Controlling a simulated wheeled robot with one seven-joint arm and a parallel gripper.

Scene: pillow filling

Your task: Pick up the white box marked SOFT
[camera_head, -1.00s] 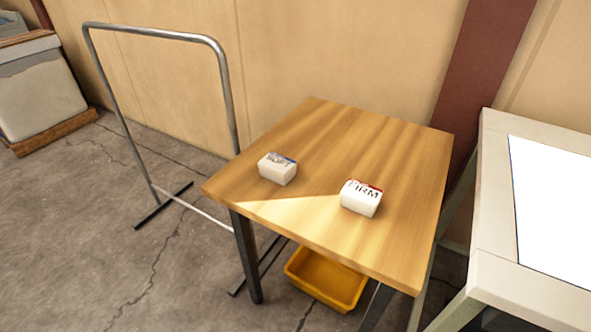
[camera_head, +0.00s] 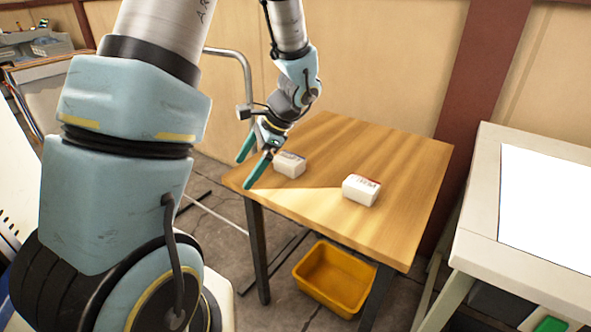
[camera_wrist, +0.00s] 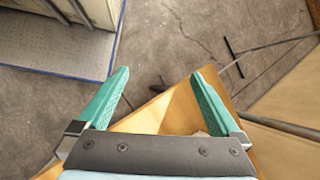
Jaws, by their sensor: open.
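The white box marked SOFT (camera_head: 289,166) sits on the wooden table (camera_head: 340,222) near its left edge. Its label is partly hidden by my gripper and too small to read now; the earlier view showed SOFT. A second white box, marked FIRM in the earlier view (camera_head: 361,190), sits to its right on the table. My gripper (camera_head: 247,172) is open and empty, just left of the SOFT box, by the table's left corner. In the wrist view, my gripper (camera_wrist: 160,92) has its teal fingers spread over the floor and table corner; a pale sliver between them may be a box.
A metal rail frame (camera_head: 240,70) stands behind and left of my gripper. A yellow bin (camera_head: 335,280) is under the table. A light table with a white panel (camera_head: 545,215) stands at the right. The table's right and back parts are clear.

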